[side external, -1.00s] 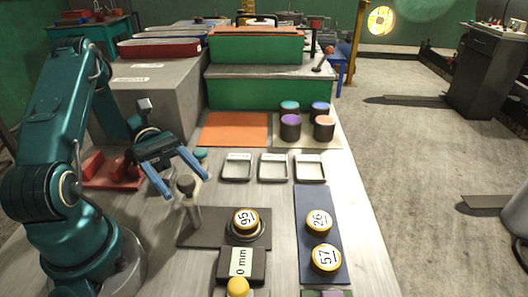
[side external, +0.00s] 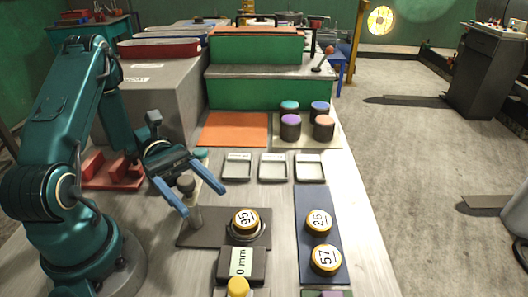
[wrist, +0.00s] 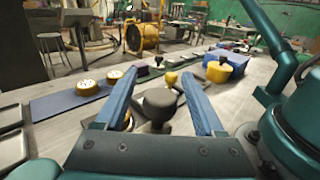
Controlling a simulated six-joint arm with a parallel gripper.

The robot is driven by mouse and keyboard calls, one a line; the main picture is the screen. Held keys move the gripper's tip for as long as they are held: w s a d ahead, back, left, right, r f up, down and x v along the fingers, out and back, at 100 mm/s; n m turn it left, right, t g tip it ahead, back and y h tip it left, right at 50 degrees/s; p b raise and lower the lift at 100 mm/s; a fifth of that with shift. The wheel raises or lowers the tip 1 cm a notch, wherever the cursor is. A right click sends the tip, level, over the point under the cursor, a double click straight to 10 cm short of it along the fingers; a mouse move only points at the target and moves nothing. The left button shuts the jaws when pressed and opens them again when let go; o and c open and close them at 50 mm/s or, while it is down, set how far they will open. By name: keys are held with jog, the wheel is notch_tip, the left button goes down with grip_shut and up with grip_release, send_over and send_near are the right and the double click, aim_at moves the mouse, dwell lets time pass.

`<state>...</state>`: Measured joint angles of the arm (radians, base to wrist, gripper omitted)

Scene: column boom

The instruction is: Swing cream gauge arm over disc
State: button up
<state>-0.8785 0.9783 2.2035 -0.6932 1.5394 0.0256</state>
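A grey post with a dark round knob (side external: 186,183) stands at the left end of a dark base plate (side external: 196,238). The knob also shows in the wrist view (wrist: 159,102). A pale strip beside the post, partly behind my gripper, may be the cream gauge arm; I cannot tell its direction clearly. A yellow-rimmed disc marked 95 (side external: 245,218) sits on a round dark seat right of the post. My gripper (side external: 200,202) is open, with its blue fingers on either side of the knob and no visible grip on it.
A readout block marked "0 mm" (side external: 241,262) and a yellow knob (side external: 238,286) stand in front of the plate. Discs 26 (side external: 318,220) and 57 (side external: 326,259) lie on a blue mat (side external: 312,197). Several grey trays (side external: 273,178) and coloured-top cylinders (side external: 290,130) are behind.

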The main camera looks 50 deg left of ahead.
grip_shut()
dwell(1.3)
